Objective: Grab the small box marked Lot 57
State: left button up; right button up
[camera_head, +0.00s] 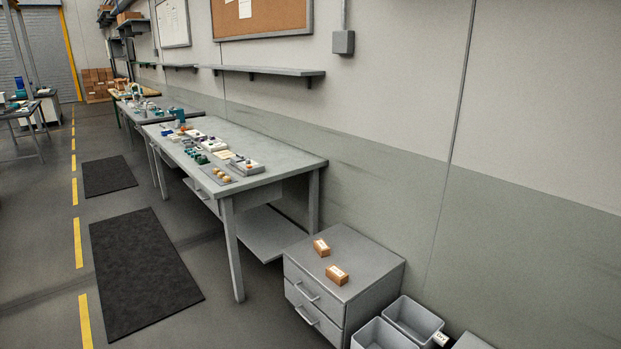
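Two small brown boxes sit on top of the grey drawer cabinet (360,258) at the lower right. One box (321,247) is nearer the workbench, and the other box (337,275) is nearer the front edge of the cabinet top. Each has a pale label, but the lettering is too small to read, so I cannot tell which is Lot 57. The boxes stand apart from each other. Neither of my grippers shows in this view.
Two open grey bins (413,319) stand right of the cabinet by the wall. A long workbench (285,158) with many small items runs along the wall. Dark floor mats (142,270) lie in the aisle, which is otherwise clear. A wall shelf (268,71) hangs above the bench.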

aim_at(321, 247)
jog(key=i+u, duration=0.25)
jog(key=i, duration=0.55)
jog(key=i+l+u, duration=0.25)
jog(key=i, duration=0.5)
jog(key=i+j+z, duration=0.1)
jog(key=i+z, duration=0.15)
jog(key=i, duration=0.2)
jog(key=i+j+z, duration=0.25)
jog(key=i, duration=0.15)
jog(key=i+j+z, duration=0.2)
jog(key=i, duration=0.25)
jog(key=i+l+z, duration=0.1)
jog(key=i+z, duration=0.15)
jog(key=z, duration=0.15)
jog(key=i+z, duration=0.35)
jog(key=k, duration=0.1)
